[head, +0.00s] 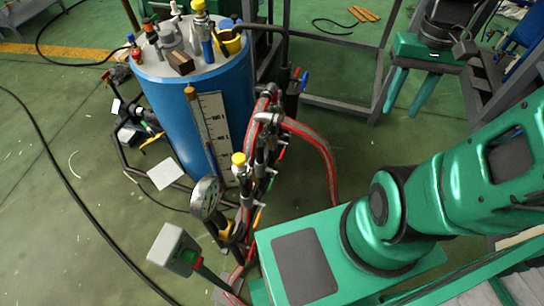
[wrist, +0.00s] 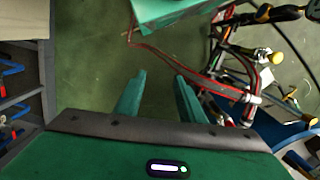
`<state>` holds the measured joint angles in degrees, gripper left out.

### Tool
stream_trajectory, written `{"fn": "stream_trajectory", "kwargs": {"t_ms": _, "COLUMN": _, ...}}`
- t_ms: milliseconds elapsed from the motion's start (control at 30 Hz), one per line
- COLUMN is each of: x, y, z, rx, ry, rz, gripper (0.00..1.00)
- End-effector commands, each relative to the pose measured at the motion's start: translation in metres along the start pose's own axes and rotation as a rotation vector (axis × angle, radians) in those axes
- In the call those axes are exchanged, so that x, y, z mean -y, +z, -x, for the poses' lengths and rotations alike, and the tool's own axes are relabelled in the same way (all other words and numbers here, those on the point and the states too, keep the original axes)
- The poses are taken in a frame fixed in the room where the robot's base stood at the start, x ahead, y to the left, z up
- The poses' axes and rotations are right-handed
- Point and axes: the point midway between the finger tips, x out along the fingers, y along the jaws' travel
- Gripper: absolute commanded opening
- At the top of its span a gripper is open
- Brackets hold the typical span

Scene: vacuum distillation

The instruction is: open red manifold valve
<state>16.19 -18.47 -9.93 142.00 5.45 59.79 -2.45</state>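The manifold (head: 262,140) is a dark upright cluster of pipes and small coloured handles beside the blue drum. Small red parts show on it, but I cannot tell for sure which is the red valve handle or how it is turned. Red-striped hoses (head: 322,150) curve off it to the right. My gripper (head: 404,112) is at the upper right, pointing down, well apart from the manifold. In the wrist view, its two green fingers (wrist: 162,82) are spread with nothing between them. The manifold and hoses (wrist: 245,85) show to the right of the fingers there.
A blue drum (head: 185,105) with bottles on its lid stands left of the manifold. A round gauge (head: 206,197) and a grey box on a post (head: 172,250) stand in front. A metal frame (head: 335,105) stands behind. Black cables lie on the green floor.

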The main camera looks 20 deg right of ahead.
Motion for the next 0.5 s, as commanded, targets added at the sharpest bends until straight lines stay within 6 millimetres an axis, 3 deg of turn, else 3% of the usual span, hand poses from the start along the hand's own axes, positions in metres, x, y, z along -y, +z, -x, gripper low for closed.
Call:
{"fn": "stream_trajectory", "kwargs": {"t_ms": 267, "x": 0.022, "y": -0.066, "z": -0.03, "rx": 0.115, "ry": -0.029, "rz": 0.1, "gripper": 0.36}}
{"fn": "stream_trajectory", "kwargs": {"t_ms": 500, "x": 0.04, "y": -0.117, "z": -0.074, "rx": 0.209, "ry": -0.101, "rz": 0.187, "gripper": 0.36}}
